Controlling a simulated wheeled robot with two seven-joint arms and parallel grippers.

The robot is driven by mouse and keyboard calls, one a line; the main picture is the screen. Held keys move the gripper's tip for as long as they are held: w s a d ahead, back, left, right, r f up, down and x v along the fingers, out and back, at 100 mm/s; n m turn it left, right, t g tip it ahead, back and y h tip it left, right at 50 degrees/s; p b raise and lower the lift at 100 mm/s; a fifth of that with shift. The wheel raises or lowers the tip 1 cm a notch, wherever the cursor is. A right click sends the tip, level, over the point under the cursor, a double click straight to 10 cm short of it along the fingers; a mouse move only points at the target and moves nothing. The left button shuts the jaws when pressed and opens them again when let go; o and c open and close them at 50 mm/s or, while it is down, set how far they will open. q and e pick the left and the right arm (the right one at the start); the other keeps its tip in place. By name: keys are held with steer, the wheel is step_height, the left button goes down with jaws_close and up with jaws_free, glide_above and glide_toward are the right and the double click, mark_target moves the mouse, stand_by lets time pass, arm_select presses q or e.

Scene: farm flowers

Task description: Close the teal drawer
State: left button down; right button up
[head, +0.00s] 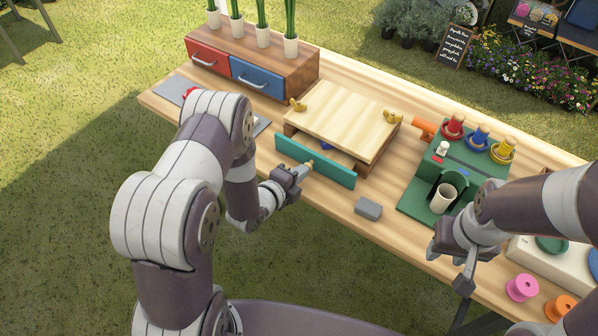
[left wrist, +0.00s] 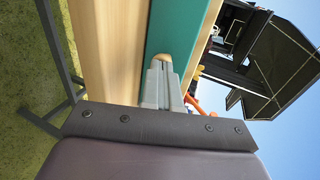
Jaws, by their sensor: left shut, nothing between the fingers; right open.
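The teal drawer (head: 314,161) is pulled out from the front of a small light-wood cabinet (head: 342,112) in the head view. Its teal front stands apart from the cabinet body, with the drawer's inside partly visible between them. A small yellowish knob shows on the front. My left gripper (head: 304,170) is shut and empty, its tips at the front near the knob; I cannot tell if they touch. In the left wrist view the teal front (left wrist: 178,28) lies just ahead of the fingers (left wrist: 163,82). My right gripper (head: 464,279) is open and empty, near the table's front edge.
A wooden cabinet with a red drawer (head: 208,59) and a blue drawer (head: 257,78) stands at the back left. A grey block (head: 368,209) lies right of the teal drawer. A green stand (head: 418,198) with spools and a cup is further right. Pink spools (head: 521,288) sit near the right edge.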

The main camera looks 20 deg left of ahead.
mark_target(307, 165)
arm_select(q)
steer(key=w, duration=0.1)
steer(key=w+d+b, duration=0.1)
steer(key=w, duration=0.1)
steer(key=shift+w+d+f+b, duration=0.1)
steer(key=shift+w+d+b, duration=0.05)
steer(key=shift+w+b, duration=0.15)
steer(key=shift+w+d, duration=0.1)
steer(key=shift+w, duration=0.2)
steer(key=shift+r, duration=0.3)
